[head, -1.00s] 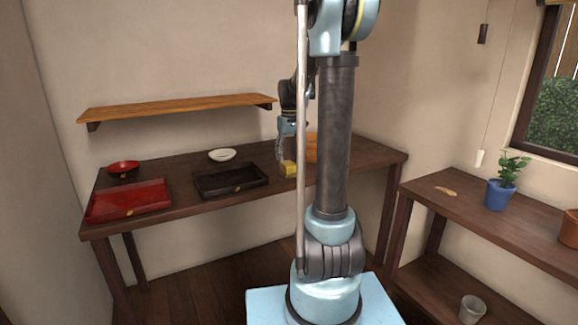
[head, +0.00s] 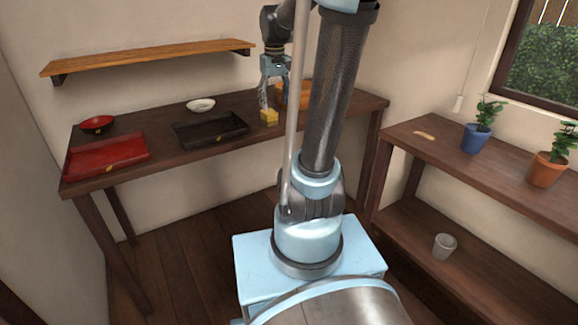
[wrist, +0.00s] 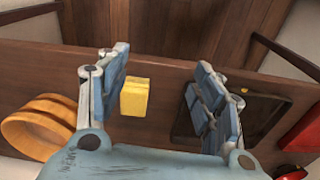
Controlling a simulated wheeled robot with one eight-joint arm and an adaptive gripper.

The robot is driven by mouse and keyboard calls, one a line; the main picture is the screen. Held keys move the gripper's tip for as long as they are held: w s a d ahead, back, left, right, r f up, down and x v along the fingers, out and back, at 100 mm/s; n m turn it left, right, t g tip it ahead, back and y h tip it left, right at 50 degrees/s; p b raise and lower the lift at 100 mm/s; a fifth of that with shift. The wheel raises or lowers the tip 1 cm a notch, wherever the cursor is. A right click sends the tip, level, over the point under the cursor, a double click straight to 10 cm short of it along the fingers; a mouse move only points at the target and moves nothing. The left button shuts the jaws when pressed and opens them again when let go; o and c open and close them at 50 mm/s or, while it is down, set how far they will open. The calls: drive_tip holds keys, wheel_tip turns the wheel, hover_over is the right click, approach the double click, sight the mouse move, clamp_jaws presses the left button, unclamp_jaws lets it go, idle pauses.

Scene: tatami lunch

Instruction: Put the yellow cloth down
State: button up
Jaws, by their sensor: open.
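The yellow cloth (head: 269,117) is a small folded block lying on the dark wooden table (head: 350,112), between the black tray and an orange wooden container. In the wrist view the cloth (wrist: 135,97) shows between my fingers, close to the left finger and clear of the right one. My gripper (head: 272,98) is open above and around the cloth's spot, pointing down. In the wrist view my gripper (wrist: 163,75) has its fingers wide apart with nothing held between them. I cannot tell how high the fingertips are over the table.
The black tray (head: 180,137) is left of the cloth, and the red tray (head: 75,170) is farther left. A white bowl (head: 200,105) and a red bowl (head: 97,124) stand behind. The orange container (wrist: 32,108) is close beside the cloth. A wall shelf (head: 150,58) hangs above.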

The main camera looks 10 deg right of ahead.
drive_tip(key=s+f+m, duration=0.1)
drive_tip(key=s+f, duration=0.6)
drive_tip(key=s, duration=0.4)
drive_tip(key=s+f+m+t, duration=0.1)
drive_tip(key=s+f, duration=0.6)
drive_tip(key=s, duration=0.4)
drive_tip(key=shift+f+t, duration=0.3)
drive_tip(key=shift+w+a+f, duration=0.1)
drive_tip(key=shift+w+f, duration=0.1)
drive_tip(key=shift+w, duration=0.25)
